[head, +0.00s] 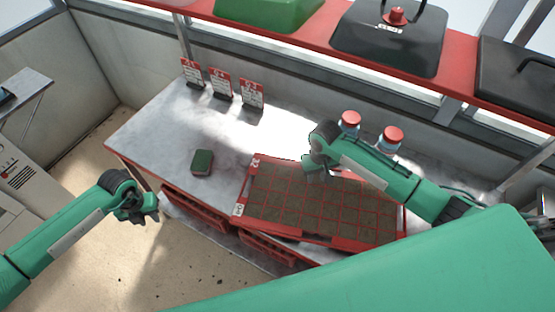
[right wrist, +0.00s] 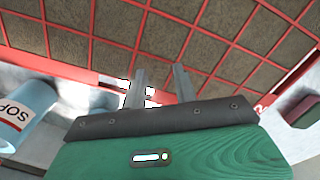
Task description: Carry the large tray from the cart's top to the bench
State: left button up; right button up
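The large tray (head: 325,238) is red, with a grid of brown soil-filled cells. It lies on the grey bench (head: 150,132), close to the bench's front edge. My right gripper (head: 314,178) is at the tray's back rim. In the right wrist view my right gripper (right wrist: 159,85) has its two fingers apart with nothing gripped between them, near the red rim of the tray (right wrist: 80,68). Whether the fingers touch the rim is unclear. My left gripper (head: 146,212) hangs over the floor left of the bench, away from the tray. Its fingers are too small to read. I cannot make out the cart.
Red-and-white cards (head: 220,84) stand at the bench's back. Red-capped bottles (head: 349,122) stand behind the tray near my right arm. A red shelf (head: 315,38) with lidded boxes hangs above.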

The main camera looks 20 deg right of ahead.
notch_tip(320, 180, up, 11)
jog(key=d, duration=0.1)
jog(key=shift+s, duration=0.25)
jog(key=shift+f, duration=0.15)
